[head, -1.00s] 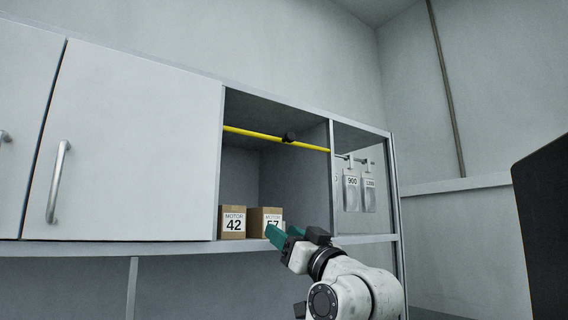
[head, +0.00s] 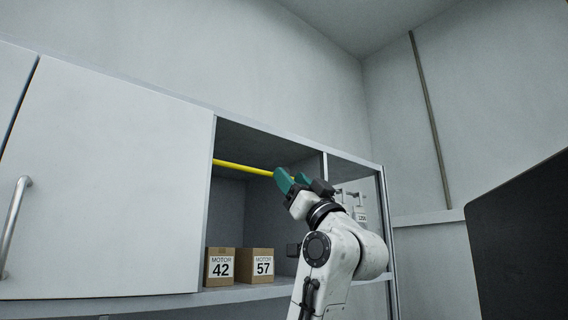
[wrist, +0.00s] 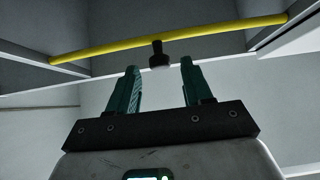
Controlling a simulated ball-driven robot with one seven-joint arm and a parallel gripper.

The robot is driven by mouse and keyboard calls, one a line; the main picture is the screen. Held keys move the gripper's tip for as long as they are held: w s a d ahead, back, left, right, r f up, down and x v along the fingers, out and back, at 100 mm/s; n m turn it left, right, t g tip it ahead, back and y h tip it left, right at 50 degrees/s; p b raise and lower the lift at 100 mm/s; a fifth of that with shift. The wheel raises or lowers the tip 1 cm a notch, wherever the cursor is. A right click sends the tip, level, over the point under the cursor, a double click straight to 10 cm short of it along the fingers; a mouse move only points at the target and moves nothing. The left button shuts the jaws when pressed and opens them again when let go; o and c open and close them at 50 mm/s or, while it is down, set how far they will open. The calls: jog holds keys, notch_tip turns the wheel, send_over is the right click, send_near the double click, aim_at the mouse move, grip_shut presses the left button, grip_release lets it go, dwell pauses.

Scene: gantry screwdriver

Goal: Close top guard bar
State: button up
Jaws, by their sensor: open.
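The yellow guard bar (head: 243,168) spans the upper part of the open cabinet bay. It also runs across the top of the wrist view (wrist: 200,34). A dark knob (wrist: 158,54) hangs from the bar's middle in the wrist view; in the head view my gripper hides it. My gripper (head: 292,178) has green fingers and is raised in front of the bar's right part. In the wrist view its fingers (wrist: 160,80) are apart and empty. The knob lies just beyond the fingertips, between their lines, with no clear contact.
Two cardboard motor boxes, marked 42 (head: 220,268) and 57 (head: 257,267), stand on the bay's floor. A closed white door (head: 110,180) is to the left. Hanging tags (head: 361,214) are in the right bay. A dark panel (head: 520,250) stands at the right.

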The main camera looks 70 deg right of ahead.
jog(key=shift+p+x, duration=0.65)
jog(key=shift+x, duration=1.35)
grip_shut()
